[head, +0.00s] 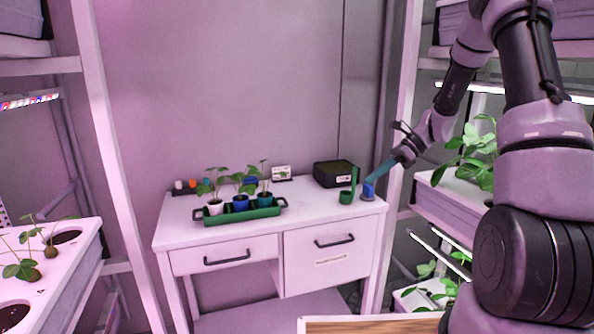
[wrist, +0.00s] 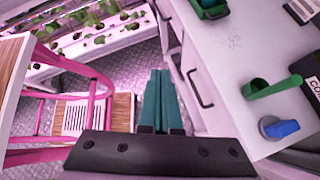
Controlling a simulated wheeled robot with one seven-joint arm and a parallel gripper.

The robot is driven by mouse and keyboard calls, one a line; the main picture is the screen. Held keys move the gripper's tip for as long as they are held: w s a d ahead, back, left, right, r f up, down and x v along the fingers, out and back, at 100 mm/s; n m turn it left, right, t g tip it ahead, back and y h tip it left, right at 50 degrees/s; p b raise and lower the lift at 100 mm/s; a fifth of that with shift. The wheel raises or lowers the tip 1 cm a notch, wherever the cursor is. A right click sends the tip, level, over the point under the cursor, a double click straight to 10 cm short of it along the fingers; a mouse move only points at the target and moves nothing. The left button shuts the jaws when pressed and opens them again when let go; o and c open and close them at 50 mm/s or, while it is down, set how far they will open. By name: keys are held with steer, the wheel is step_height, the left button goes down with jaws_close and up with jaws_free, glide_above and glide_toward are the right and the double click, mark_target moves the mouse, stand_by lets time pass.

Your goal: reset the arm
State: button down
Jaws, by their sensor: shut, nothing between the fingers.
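My gripper (head: 371,179) is at the right of the head view, over the right end of the white desk. Its teal fingers are shut and empty. In the wrist view the fingers (wrist: 160,73) lie side by side, pointing away past the desk's drawer front, over the floor. My arm reaches down from the upper right of the head view and is bent. In the head view the fingers appear close to a small blue item (head: 368,190); the wrist view shows that item (wrist: 281,129) well off to their right.
The white desk (head: 180,221) holds a green tray (head: 243,219) of potted seedlings, a green scoop-like cup (head: 346,197) and a black box (head: 335,173). Plant racks stand left (head: 90,232) and right (head: 440,200). The wrist view shows a pink-framed wooden cart (wrist: 98,105) left of the fingers.

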steer(key=s+d+r+n+t+h, duration=0.2)
steer(key=s+r+n+t+h, duration=0.5)
steer(key=s+r+n, duration=0.8)
steer(key=s+r+h, duration=0.1)
steer(key=s+r, duration=0.6)
steer(key=s, duration=0.3)
steer(key=shift+d+r+n+t, duration=0.2)
steer(key=shift+r+n+t, duration=0.15)
steer(key=shift+n+t, duration=0.05)
